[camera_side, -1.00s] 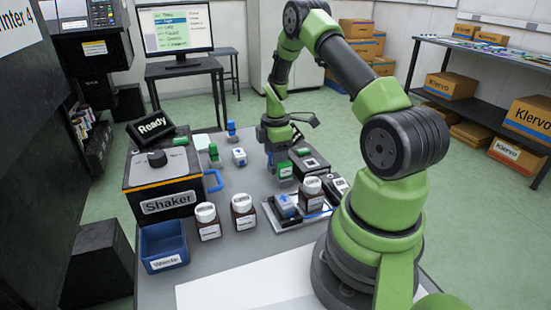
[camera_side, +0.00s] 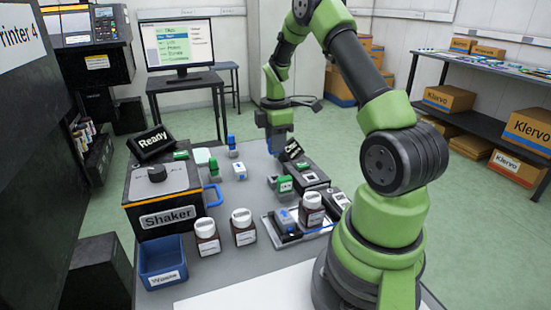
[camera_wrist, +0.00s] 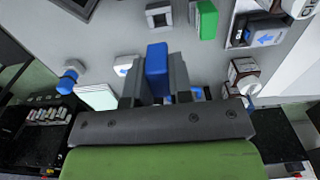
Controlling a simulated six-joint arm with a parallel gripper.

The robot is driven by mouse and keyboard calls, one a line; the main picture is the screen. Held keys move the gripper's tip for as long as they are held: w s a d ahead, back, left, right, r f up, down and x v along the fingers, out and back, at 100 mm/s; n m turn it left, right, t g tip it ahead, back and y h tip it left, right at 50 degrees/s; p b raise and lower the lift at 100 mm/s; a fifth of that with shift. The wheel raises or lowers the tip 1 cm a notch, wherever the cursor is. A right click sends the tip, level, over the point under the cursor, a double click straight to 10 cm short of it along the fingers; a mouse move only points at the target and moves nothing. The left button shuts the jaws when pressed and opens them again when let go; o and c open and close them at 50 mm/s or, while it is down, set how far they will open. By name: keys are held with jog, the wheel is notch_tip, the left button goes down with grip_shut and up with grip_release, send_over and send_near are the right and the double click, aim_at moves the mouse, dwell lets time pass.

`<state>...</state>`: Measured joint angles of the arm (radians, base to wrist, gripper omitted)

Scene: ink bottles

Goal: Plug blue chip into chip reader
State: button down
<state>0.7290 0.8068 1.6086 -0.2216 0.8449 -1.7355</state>
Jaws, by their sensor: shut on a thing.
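My gripper (camera_wrist: 157,82) is shut on the blue chip (camera_wrist: 157,60), which sticks out between the fingers in the wrist view. In the side view my gripper (camera_side: 273,147) is at the back of the table, above the surface, with the chip partly hidden. The chip reader seems to be the dark block (camera_side: 312,174) with a pale square, right of and nearer than my gripper. A small dark screen (camera_side: 292,149) stands tilted behind it. In the wrist view a grey block with a dark square socket (camera_wrist: 159,15) lies ahead of the blue chip, apart from it.
The shaker (camera_side: 165,195), a blue waste bin (camera_side: 163,262) and small blue-topped items (camera_side: 232,143) are to the left.

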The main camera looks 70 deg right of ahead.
jog(key=shift+r, duration=2.55)
jog(key=shift+s+d+f, duration=0.35)
jog(key=shift+s+f, duration=1.2)
jog(key=shift+f, duration=0.1)
jog(key=shift+s+d+f, duration=0.35)
jog(key=shift+s+f, duration=1.15)
jog(key=shift+f, duration=0.2)
jog(key=shift+s+d+f, duration=0.35)
jog(key=shift+s+f, duration=1.2)
jog(key=shift+f, duration=0.1)
jog(key=shift+f, duration=0.7)
jog(key=c, duration=0.5)
grip_release()
jog(key=shift+c, duration=0.2)
